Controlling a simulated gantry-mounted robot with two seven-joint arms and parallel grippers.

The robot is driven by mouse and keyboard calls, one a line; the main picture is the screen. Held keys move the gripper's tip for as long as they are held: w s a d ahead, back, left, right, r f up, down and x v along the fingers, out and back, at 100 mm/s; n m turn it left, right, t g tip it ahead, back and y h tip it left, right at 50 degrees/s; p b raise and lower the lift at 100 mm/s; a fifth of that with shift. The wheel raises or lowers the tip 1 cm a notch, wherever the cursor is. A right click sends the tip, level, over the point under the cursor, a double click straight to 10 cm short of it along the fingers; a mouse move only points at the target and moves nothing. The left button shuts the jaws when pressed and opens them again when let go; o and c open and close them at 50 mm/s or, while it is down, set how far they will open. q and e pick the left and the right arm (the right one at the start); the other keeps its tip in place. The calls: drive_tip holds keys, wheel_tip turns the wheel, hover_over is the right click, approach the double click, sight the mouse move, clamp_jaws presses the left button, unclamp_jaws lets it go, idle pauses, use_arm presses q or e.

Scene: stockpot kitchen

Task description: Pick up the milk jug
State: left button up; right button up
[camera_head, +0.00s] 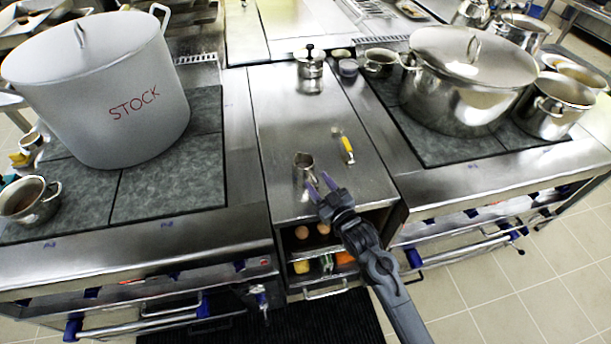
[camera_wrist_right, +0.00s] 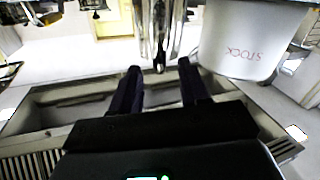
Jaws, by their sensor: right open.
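The milk jug is a small shiny steel pitcher (camera_head: 304,165) standing upright near the front of the steel counter between the two stoves. My right gripper (camera_head: 320,185) comes in from the lower right, its dark fingers open and pointing at the jug, just in front of it. In the right wrist view a shiny metal body, which looks like the jug (camera_wrist_right: 160,25), lies straight ahead of the gap between the open fingers (camera_wrist_right: 159,70). Whether the fingers touch it I cannot tell. My left gripper is in neither view.
A yellow-handled tool (camera_head: 347,149) lies right of the jug. A lidded metal pot (camera_head: 309,75) stands farther back. The big white stockpot (camera_head: 110,90) is on the left stove, a large steel pot (camera_head: 460,90) on the right. Open shelves (camera_head: 300,254) with food are below the counter.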

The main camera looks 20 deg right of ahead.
sight(308, 176)
drive_tip(key=shift+w+a, duration=0.15)
drive_tip(key=shift+w, duration=0.6)
drive_tip(key=shift+w+a, duration=0.1)
drive_tip(key=shift+w, duration=0.6)
clamp_jaws()
